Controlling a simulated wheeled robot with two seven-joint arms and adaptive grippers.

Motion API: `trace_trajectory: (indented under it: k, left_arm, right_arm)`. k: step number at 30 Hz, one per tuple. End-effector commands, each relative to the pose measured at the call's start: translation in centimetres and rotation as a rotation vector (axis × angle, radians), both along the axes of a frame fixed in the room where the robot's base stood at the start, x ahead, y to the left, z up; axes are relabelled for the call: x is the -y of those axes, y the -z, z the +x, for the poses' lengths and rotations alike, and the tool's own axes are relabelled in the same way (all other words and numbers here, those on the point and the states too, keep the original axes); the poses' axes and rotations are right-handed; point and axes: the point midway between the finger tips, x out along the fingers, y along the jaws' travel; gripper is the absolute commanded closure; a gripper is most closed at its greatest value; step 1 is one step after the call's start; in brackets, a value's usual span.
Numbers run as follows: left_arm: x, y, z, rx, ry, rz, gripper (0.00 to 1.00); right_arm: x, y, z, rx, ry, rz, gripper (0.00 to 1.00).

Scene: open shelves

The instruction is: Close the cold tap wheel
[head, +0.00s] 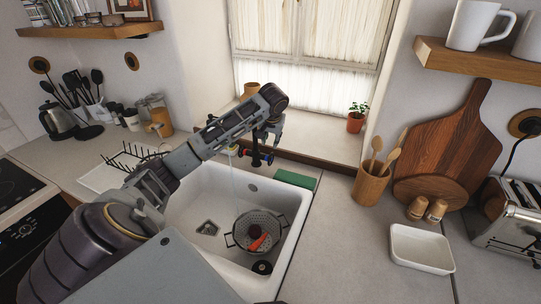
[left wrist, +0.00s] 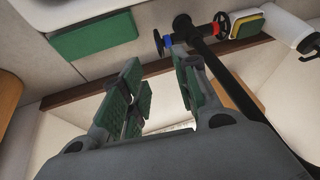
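The tap (head: 257,158) stands behind the white sink, with a blue-marked cold wheel (head: 241,152) and a red-marked hot wheel (head: 270,158). A thin stream of water (head: 233,178) falls from it. In the left wrist view the cold wheel (left wrist: 166,41) shows just beyond my left gripper's right-hand finger, and the hot wheel (left wrist: 221,20) is farther right. My left gripper (head: 268,139) points down over the tap. In the left wrist view its fingers (left wrist: 155,68) are apart with nothing between them. Contact with the wheel cannot be told. My right gripper is not in view.
The sink (head: 185,220) holds a colander (head: 240,236) with a carrot. A green sponge (head: 295,179) lies on the sink's right rear rim. A utensil cup (head: 369,185) and a white dish (head: 420,250) stand right. A plant pot (head: 356,122) stands on the windowsill.

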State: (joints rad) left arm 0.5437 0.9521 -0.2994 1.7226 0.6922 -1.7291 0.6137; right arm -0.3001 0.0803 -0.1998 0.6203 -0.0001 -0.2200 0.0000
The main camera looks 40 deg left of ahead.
Motion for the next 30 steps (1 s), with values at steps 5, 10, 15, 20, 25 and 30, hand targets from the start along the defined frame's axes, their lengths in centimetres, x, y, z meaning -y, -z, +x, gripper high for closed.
trace_trajectory:
  k: [5,10,15,20,25,30]
  left_arm:
    - [0.0,0.1,0.0,0.000,0.000,0.000,0.69]
    - [-0.2,0.7,0.2,-0.001,-0.001,-0.001,0.69]
    - [-0.6,2.0,0.6,-0.002,-0.001,-0.001,0.69]
    - [-1.2,3.8,1.2,-0.003,-0.001,0.000,0.69]
    - [-1.8,5.8,1.8,-0.003,0.000,-0.001,0.69]
    - [-2.5,7.8,2.5,-0.002,-0.002,0.000,0.69]
  right_arm:
    - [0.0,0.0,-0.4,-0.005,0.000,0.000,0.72]
    - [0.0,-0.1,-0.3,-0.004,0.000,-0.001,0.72]
    - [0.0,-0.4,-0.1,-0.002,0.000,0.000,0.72]
    - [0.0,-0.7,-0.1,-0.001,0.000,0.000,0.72]
    - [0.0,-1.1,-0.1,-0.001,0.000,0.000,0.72]
    - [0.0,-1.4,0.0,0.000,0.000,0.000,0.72]
